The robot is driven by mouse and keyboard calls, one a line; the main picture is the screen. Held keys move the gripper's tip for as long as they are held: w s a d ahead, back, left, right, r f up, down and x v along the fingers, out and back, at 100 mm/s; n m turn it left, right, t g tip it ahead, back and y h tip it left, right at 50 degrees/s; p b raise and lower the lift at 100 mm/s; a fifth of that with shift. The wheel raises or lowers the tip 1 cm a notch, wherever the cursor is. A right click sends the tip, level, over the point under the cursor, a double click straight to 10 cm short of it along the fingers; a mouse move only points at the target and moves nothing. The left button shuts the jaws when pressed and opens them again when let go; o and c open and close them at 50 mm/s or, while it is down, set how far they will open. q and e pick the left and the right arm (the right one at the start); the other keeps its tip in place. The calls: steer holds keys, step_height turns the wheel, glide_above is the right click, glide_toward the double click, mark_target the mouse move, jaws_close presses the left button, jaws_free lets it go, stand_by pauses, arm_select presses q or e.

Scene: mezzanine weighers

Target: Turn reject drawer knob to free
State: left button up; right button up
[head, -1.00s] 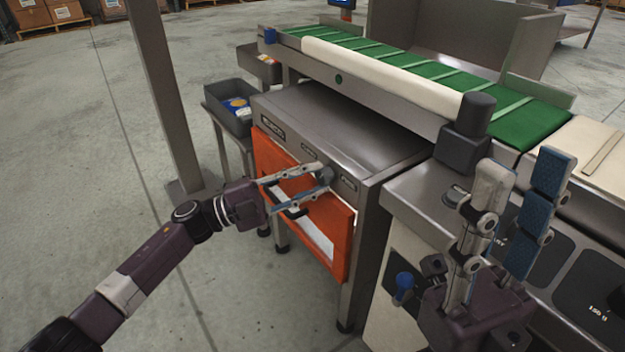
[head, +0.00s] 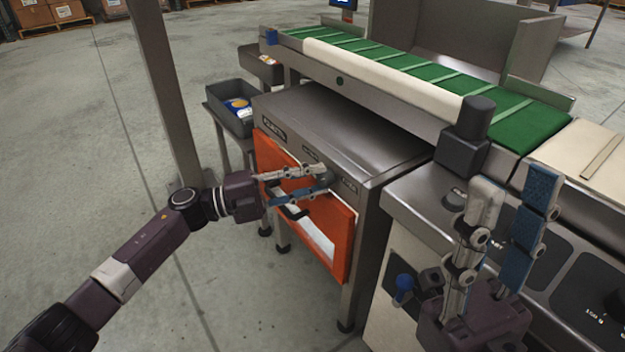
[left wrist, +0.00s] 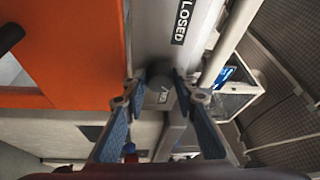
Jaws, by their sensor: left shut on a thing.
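The reject drawer (head: 268,153) has an orange front with a dark handle and stands in a grey steel cabinet. The small dark grey knob (left wrist: 160,72) sits on the steel frame beside the orange front, between a CLOSED label (left wrist: 183,22) and another small label (left wrist: 163,95) that looks like FREE. My left gripper (head: 325,176) is shut on the knob, a fingertip on either side. The fingers partly hide the knob in the head view, so its pointing direction is unclear. My right gripper (head: 515,190) is open and empty, raised in front of the right-hand counter.
A green belt conveyor (head: 440,73) runs above and behind the cabinet. A grey bin (head: 240,124) stands left of it, near a steel post (head: 168,90). A blue knob (head: 403,283) sticks out of the right-hand machine.

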arm_select(q)
steer(key=o, duration=1.2)
steer(key=shift+f, duration=0.1)
steer(key=shift+c, duration=0.2)
